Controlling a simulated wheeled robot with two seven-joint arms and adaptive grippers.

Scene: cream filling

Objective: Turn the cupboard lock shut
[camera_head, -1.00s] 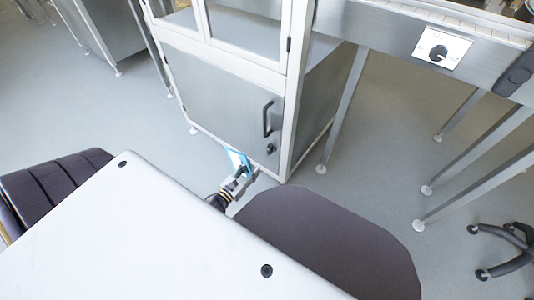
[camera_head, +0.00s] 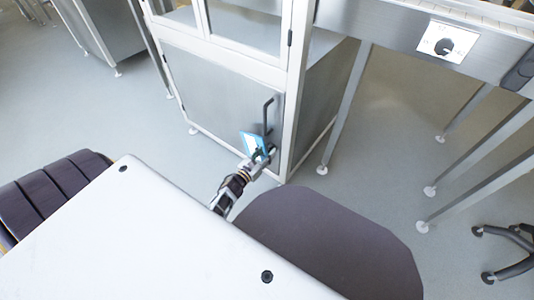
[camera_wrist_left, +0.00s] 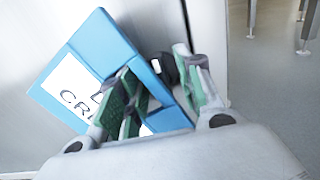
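The cupboard (camera_head: 205,88) has a closed grey door with a dark vertical handle (camera_head: 267,115). The lock sits below the handle; in the head view it is mostly hidden by my left gripper (camera_head: 262,157). That gripper is at the lock, its fingers around a blue tag with a white label (camera_head: 252,144), which moves with it. In the left wrist view, the tag (camera_wrist_left: 92,57) passes between the green-padded fingers (camera_wrist_left: 160,95). A dark round part (camera_wrist_left: 166,68) shows just beyond them; I cannot tell if it is the lock or a key. My right gripper is not in view.
A steel conveyor frame (camera_head: 400,38) with a dial stands right of the cupboard, its legs reaching the floor. A wheeled chair base (camera_head: 505,250) is at the lower right. Open floor lies left of the cupboard.

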